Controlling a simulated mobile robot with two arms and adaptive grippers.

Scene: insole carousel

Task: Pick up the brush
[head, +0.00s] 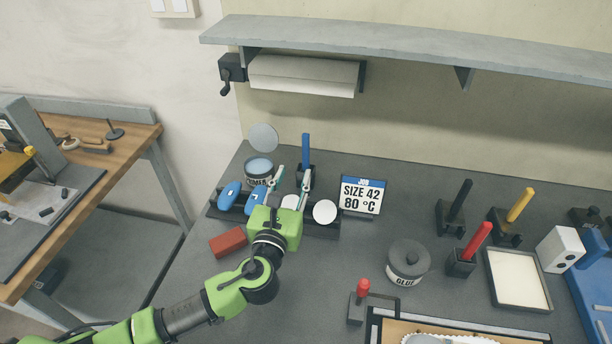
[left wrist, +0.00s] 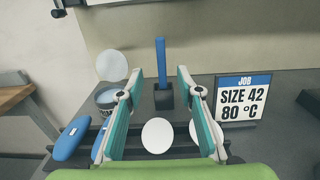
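A blue upright handle, which looks like the brush (head: 306,150), stands in a small black holder (head: 305,172) at the back of the bench. It also shows in the left wrist view (left wrist: 161,62), in its black holder (left wrist: 164,97). Its bristle end is hidden in the holder. My left gripper (head: 293,173) is open and empty, in front of the holder. In the left wrist view the two fingers (left wrist: 158,78) stand apart, with the blue handle seen beyond and between them. My right gripper is not in view.
A primer tin (head: 259,172), a black rack (head: 326,230) with blue and white pieces and a job sign (head: 361,195) surround the gripper. Black (head: 460,200), yellow (head: 520,205) and red (head: 478,240) handles stand right, beyond a glue jar (head: 408,262). A shelf (head: 420,45) hangs above.

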